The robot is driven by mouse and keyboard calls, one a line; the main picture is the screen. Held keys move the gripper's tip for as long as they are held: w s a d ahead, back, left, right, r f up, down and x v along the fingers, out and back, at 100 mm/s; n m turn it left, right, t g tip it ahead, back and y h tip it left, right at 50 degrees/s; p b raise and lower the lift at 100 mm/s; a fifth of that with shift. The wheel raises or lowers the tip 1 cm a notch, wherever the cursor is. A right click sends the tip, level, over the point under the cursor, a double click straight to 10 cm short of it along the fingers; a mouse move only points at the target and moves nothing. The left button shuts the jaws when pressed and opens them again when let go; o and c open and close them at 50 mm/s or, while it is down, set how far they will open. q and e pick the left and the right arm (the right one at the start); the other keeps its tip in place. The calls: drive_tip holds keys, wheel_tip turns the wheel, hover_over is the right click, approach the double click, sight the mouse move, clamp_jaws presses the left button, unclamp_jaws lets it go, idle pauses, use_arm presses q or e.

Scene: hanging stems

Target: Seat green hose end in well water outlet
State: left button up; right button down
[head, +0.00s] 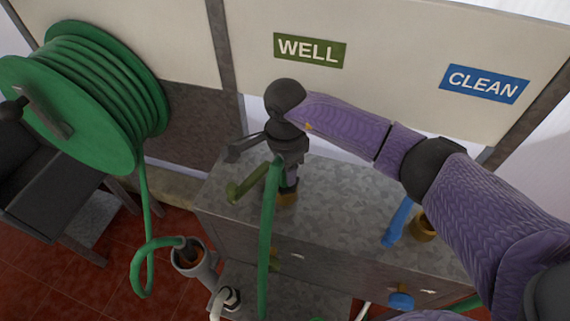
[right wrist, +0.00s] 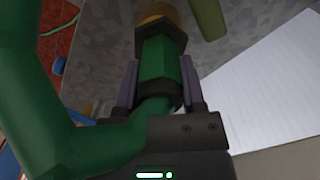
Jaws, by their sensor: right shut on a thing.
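My right gripper (head: 283,158) is shut on the green hose end (right wrist: 160,62). It is just behind the tip, with one finger on each side in the right wrist view (right wrist: 158,85). The brass well water outlet (head: 288,198) stands on the grey counter below the WELL sign (head: 309,50). In the right wrist view the brass piece (right wrist: 155,14) lies in line with the hose end and appears to meet it. I cannot tell whether the end is inside it. The green hose (head: 268,235) hangs down from the gripper. My left gripper is not in view.
A green lever (head: 249,181) is beside the well outlet. A blue lever (head: 398,222) and another brass outlet (head: 424,227) are to the right under the CLEAN sign (head: 485,84). A green hose reel (head: 90,95) stands left. A grey holder (head: 194,260) is in front of the counter.

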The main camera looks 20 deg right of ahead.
drive_tip(key=shift+f, duration=0.1)
drive_tip(key=shift+f, duration=0.15)
idle(0.3)
drive_tip(key=shift+f, duration=0.15)
drive_tip(key=shift+c, duration=1)
unclamp_jaws()
drive_tip(key=shift+o, duration=0.5)
